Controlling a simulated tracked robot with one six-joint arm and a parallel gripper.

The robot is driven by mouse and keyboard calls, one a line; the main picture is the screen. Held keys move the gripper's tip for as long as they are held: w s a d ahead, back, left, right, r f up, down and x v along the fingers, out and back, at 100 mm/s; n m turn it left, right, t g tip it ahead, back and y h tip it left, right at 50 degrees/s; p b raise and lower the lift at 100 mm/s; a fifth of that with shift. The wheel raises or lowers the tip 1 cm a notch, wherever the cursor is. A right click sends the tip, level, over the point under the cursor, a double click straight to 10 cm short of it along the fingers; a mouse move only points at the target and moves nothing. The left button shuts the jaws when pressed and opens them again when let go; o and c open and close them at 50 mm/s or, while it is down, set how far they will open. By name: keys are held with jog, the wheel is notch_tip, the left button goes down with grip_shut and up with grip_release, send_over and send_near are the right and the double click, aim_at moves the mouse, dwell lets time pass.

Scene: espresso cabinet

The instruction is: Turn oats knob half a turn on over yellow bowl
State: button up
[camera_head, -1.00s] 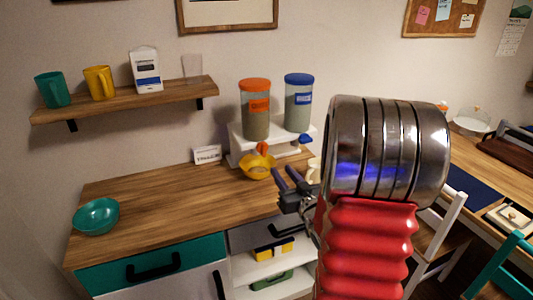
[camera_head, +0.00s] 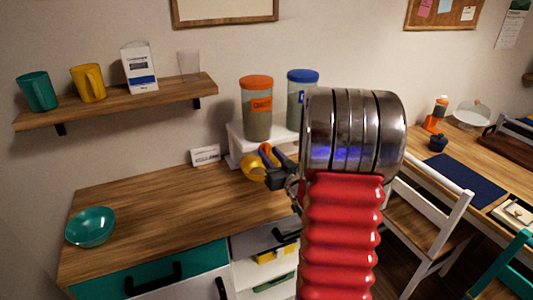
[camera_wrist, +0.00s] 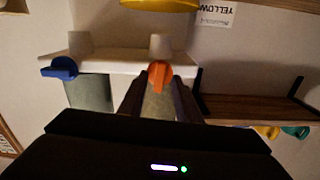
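A clear dispenser with an orange lid (camera_head: 257,108) and an orange label stands on a white stand. Its orange knob (camera_head: 265,149) sits low at the front and also shows in the wrist view (camera_wrist: 160,74). The yellow bowl (camera_head: 248,169) is below it, partly hidden by my gripper; in the wrist view, which is upside down, its rim (camera_wrist: 160,4) is at the top. My gripper (camera_head: 270,160) is at the knob. In the wrist view its two dark fingers (camera_wrist: 158,86) stand apart, one on each side of the knob, with gaps showing. Contact cannot be told.
A blue-lidded dispenser (camera_head: 301,95) stands right beside, its blue knob (camera_wrist: 60,68) visible in the wrist view. A small white sign (camera_head: 206,155) stands left of the stand. A teal bowl (camera_head: 91,227) sits at the counter's left. The counter between is clear.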

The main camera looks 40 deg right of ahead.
jog(key=shift+c, duration=0.2)
grip_shut()
jog(key=shift+d, duration=0.2)
jog(key=shift+a, duration=0.1)
